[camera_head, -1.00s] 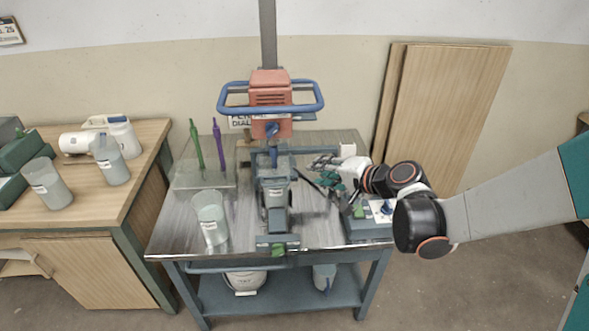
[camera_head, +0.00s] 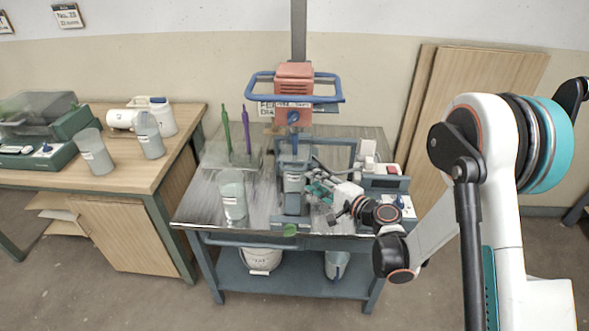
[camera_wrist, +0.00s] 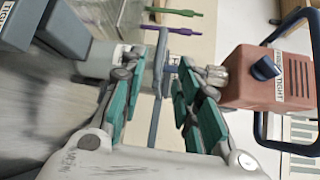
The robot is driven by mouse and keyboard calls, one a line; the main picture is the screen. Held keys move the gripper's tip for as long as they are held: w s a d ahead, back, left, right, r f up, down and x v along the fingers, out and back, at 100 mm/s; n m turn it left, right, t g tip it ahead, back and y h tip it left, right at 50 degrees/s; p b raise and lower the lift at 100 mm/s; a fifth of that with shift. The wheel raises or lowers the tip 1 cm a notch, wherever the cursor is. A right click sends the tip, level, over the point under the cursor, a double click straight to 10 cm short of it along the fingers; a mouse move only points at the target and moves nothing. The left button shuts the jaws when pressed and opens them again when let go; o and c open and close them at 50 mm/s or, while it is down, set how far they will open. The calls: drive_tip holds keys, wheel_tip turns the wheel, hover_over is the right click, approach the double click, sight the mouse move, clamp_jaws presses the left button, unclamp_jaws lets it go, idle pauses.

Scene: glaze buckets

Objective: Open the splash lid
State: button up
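A blue-grey rectangular frame (camera_head: 330,141), which looks like the splash lid, stands behind the cup under the red mixer head (camera_head: 294,80). Its clear panel is hard to make out. My gripper (camera_head: 320,190) is just right of the cup (camera_head: 293,183), in front of the frame. In the wrist view my gripper (camera_wrist: 160,72) has its teal fingers spread. A thin blue-grey bar (camera_wrist: 159,78) runs between them with gaps on both sides; I cannot tell whether it is part of the lid. The red mixer head with its blue knob (camera_wrist: 265,68) is to the right.
A clear cup (camera_head: 232,194) stands left on the metal table. Green (camera_head: 226,130) and purple (camera_head: 245,130) upright tools stand behind it. A control box with a knob (camera_head: 398,201) is right of my gripper. A wooden bench (camera_head: 135,175) with cups is at left.

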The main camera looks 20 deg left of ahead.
sight(294, 170)
drive_tip(key=shift+b+x, duration=1.4)
drive_tip(key=shift+x, duration=3.85)
drive_tip(key=shift+c, duration=0.6)
